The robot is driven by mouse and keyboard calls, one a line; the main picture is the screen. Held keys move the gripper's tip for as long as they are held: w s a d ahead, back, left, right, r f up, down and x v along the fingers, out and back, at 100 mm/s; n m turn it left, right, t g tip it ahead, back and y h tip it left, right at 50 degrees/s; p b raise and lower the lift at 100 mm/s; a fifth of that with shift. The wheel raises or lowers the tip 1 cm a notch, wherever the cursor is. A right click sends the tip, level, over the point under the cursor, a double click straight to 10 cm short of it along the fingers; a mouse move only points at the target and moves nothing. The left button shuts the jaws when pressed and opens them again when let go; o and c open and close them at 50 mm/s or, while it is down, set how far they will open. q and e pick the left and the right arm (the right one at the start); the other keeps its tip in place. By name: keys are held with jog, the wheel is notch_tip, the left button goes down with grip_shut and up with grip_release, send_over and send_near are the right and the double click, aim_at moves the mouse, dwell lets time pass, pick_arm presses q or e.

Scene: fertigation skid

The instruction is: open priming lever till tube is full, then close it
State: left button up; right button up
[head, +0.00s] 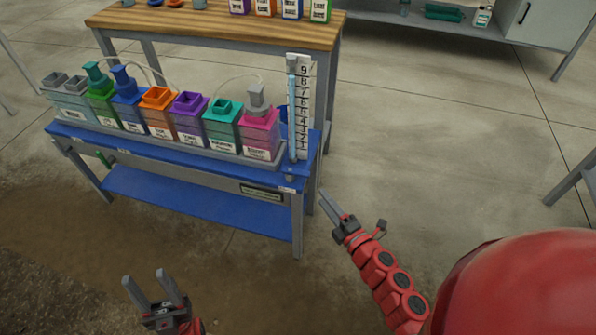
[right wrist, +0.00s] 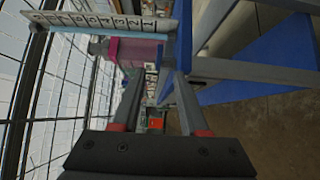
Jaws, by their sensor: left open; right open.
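A clear upright tube (head: 292,110) with a white board numbered 1 to 9 (head: 303,105) stands at the right end of the blue skid (head: 200,218). Light blue shows along most of the tube; the exact liquid level is unclear. A small green handle (head: 104,159) sits at the skid's front left; I cannot tell whether it is the priming lever. A small grey fitting (head: 289,179) is under the tube. My right gripper (head: 327,204) is open and empty, right of and below the tube. The board (right wrist: 100,22) appears sideways in the right wrist view. My left gripper (head: 144,276) is open and empty, in front of the skid.
Several coloured tanks stand in a row on the skid, with a pink one (head: 259,135) beside the tube. A wooden table (head: 200,27) with bottles is behind. A grey bench (head: 420,22) stands at the back right. The concrete floor right of the skid is clear.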

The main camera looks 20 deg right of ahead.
aim_at(301, 171)
jog(key=b+x, duration=0.1)
jog(key=x, duration=1.4)
grip_shut()
